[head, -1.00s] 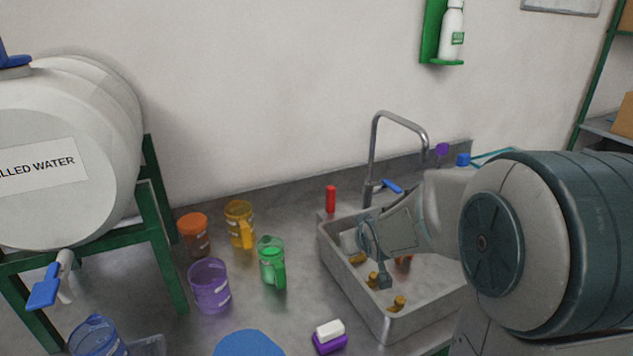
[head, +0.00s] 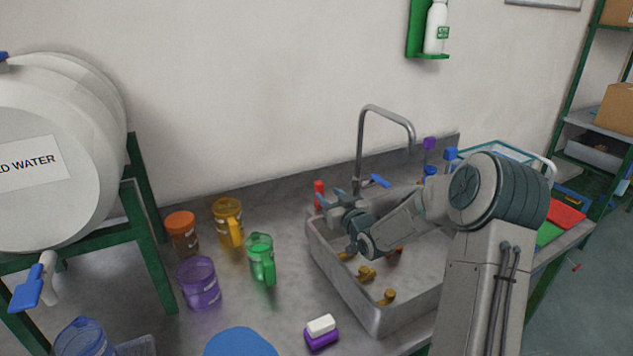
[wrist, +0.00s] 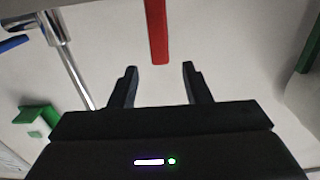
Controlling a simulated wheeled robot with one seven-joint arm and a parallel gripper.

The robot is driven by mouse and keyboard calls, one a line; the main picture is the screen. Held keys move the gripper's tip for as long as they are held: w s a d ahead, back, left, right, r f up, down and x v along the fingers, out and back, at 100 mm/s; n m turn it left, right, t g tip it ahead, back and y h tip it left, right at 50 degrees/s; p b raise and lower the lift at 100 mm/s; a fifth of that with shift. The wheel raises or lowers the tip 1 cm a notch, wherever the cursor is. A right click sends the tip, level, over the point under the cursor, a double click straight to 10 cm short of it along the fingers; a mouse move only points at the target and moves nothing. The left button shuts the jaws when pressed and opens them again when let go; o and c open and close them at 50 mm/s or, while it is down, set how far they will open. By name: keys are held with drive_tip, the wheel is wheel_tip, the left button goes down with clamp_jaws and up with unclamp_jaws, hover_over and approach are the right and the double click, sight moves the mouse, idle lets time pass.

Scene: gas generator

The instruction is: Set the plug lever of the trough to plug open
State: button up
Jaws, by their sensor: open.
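The trough (head: 345,297) is a grey metal basin set in the counter. A small upright red lever (head: 319,190) stands at its back left corner; it appears to be the plug lever. My gripper (head: 338,195) is open and empty over the back left of the trough, close to the lever. In the wrist view the red lever (wrist: 158,30) lies ahead of my open gripper (wrist: 160,67), centred between the two fingers. It does not seem to be held. My gripper partly covers the trough's back left corner in the head view.
A tall faucet (head: 362,140) with a blue handle (head: 380,181) stands just right of my gripper. Brass-coloured fittings (head: 366,273) lie in the trough. Orange, yellow, green and purple vessels (head: 198,287) stand left of it. The wall is close behind.

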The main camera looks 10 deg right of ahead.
sight(316, 182)
drive_tip(key=p+x, duration=0.1)
drive_tip(key=x, duration=0.8)
drive_tip(key=shift+s, duration=0.1)
clamp_jaws()
